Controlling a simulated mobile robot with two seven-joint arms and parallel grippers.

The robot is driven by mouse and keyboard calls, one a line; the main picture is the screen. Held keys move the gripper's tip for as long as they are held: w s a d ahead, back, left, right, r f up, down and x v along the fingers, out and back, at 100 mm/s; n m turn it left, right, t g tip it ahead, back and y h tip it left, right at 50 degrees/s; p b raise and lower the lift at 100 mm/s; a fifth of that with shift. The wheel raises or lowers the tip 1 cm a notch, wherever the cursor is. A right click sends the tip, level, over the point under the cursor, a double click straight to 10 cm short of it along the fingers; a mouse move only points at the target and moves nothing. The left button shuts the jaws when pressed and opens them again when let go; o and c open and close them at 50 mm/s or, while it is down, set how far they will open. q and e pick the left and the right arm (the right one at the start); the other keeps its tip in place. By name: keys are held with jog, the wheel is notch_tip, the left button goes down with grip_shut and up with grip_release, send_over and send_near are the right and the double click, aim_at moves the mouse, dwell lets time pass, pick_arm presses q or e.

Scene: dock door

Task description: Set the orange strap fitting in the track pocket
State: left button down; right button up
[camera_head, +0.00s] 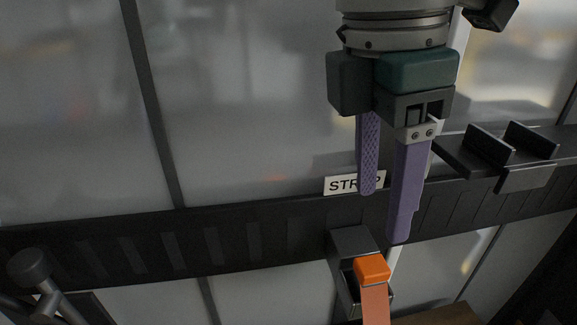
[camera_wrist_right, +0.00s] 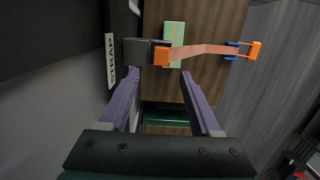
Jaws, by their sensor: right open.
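In the right wrist view the fitting (camera_wrist_right: 161,56) sits against the holder's end, and the strap runs right to a second orange end piece (camera_wrist_right: 254,50). How deep it sits is unclear. My right gripper (camera_head: 384,215) is open and empty, with purple fingers above the fitting, in front of the track. I cannot make out the track pocket itself for certain. My left gripper is not in view.
A white STRAP label (camera_head: 345,185) is on the track's upper edge, partly behind a finger. A dark bracket with upright plates (camera_head: 497,150) stands on the track at right. A dark knob on a rod (camera_head: 30,266) is at lower left. A brown wooden surface (camera_wrist_right: 215,85) lies below.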

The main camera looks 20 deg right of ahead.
notch_tip(320, 180, up, 4)
jog(key=s+a+f+m+t+y, duration=0.2)
jog(key=s+a+f+m+y, duration=0.25)
jog(key=a+f, duration=0.55)
jog(key=s+d+f+m+t+h, duration=0.2)
jog(key=s+d+f+m+h, duration=0.1)
jog(key=s+d+m, duration=0.5)
jog(key=shift+d+f+m, duration=0.45)
jog(key=shift+d+f, duration=0.4)
jog(key=shift+d, duration=0.15)
